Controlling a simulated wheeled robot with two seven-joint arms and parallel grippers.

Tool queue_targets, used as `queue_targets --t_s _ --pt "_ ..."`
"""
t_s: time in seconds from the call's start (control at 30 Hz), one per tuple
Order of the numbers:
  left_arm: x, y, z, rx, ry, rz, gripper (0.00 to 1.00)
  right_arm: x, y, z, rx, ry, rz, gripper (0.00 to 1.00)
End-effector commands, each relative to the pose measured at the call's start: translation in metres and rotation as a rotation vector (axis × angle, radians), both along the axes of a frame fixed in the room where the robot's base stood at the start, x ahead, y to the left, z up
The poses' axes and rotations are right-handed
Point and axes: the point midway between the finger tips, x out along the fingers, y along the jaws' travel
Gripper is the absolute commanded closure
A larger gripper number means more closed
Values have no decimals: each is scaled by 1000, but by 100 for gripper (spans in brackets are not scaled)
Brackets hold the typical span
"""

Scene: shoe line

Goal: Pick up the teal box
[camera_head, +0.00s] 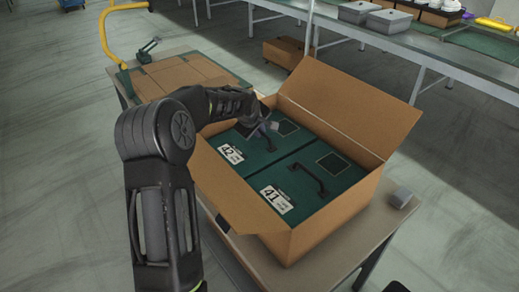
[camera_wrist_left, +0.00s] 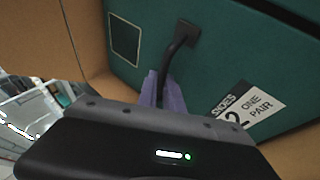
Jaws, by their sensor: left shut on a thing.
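Two teal boxes lie side by side inside an open cardboard carton (camera_head: 358,203). The far teal box (camera_head: 232,136) has a label reading 42, and the near teal box (camera_head: 310,207) has a label reading 41 and a dark handle. My left gripper (camera_head: 262,127) is over the 42 box. In the left wrist view its purple-grey fingers (camera_wrist_left: 171,92) are shut on the dark handle (camera_wrist_left: 181,40) of the teal 42 box (camera_wrist_left: 222,60). The box still sits inside the carton. The right gripper is not clearly visible.
The carton stands on a table (camera_head: 345,245) with its back flap raised. A small grey block (camera_head: 400,197) lies at the table's right. Flat cardboard (camera_head: 185,76) lies behind left. A conveyor (camera_head: 440,50) with grey boxes runs across the back.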

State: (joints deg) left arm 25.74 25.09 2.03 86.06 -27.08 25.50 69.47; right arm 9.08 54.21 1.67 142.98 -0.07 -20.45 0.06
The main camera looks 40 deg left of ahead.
Motion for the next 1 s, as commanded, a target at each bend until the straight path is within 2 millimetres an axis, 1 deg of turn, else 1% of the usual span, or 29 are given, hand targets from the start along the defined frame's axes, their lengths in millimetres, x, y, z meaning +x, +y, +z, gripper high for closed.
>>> queue_targets --t_s 0.33,0.47,0.57,0.67,0.77,0.87,1.0 --pt "1 0 8 3 -4 0 100 0 0 -1 0 0 0 100" --pt "2 0 18 3 -6 0 100 0 0 -1 0 0 0 100" --pt "2 0 29 4 -7 -1 100 0 0 -2 0 0 0 100" --pt "2 1 46 4 -9 0 100 0 0 -3 0 0 0 100" --pt "2 0 66 4 -10 -2 100 0 0 -5 0 0 0 100" --pt "2 0 90 3 -11 0 100 0 0 -6 0 0 0 100" --pt "2 0 128 5 -11 0 100 0 0 -5 0 0 0 100"
